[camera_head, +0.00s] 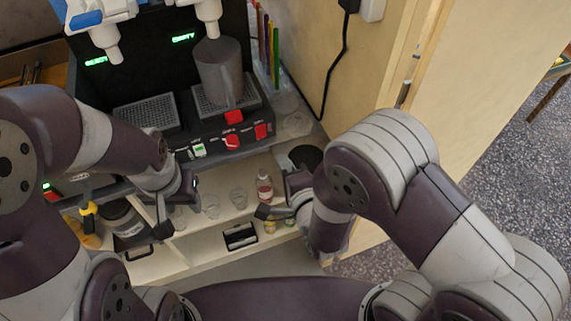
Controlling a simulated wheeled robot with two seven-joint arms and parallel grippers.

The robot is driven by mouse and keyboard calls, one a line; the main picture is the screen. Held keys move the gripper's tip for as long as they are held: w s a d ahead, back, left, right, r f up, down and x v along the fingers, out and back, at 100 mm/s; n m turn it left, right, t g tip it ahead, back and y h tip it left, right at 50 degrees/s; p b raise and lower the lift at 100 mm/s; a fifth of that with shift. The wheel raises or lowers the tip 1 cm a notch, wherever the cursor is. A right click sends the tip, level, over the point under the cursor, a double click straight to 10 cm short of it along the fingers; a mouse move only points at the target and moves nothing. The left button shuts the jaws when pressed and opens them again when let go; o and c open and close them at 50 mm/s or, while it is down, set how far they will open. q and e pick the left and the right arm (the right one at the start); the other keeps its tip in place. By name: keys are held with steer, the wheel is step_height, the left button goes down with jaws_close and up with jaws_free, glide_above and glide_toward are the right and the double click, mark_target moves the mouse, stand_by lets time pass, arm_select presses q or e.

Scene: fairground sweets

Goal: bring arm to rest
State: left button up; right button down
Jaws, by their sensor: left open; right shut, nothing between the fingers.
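My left arm comes in from the left, and its gripper (176,194) is open and empty over the left part of the pale shelf unit (205,245). My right arm comes in from the lower right and bends back towards the middle. Its gripper (266,211) is shut and empty, in front of the shelf unit, near a small bottle with a red label (264,188). The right fingers are small and partly hidden by the wrist.
A black machine (150,75) with green displays and red levers stands behind. A grey pitcher (219,72) stands on its right drip tray. Clear glasses (211,205) stand on the shelf. A pale wooden panel (375,60) bounds the right; open speckled floor (510,130) lies beyond.

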arm_select(q)
steer(key=shift+w+f, duration=0.1)
steer(key=shift+w, duration=0.2)
steer(key=shift+s, duration=0.15)
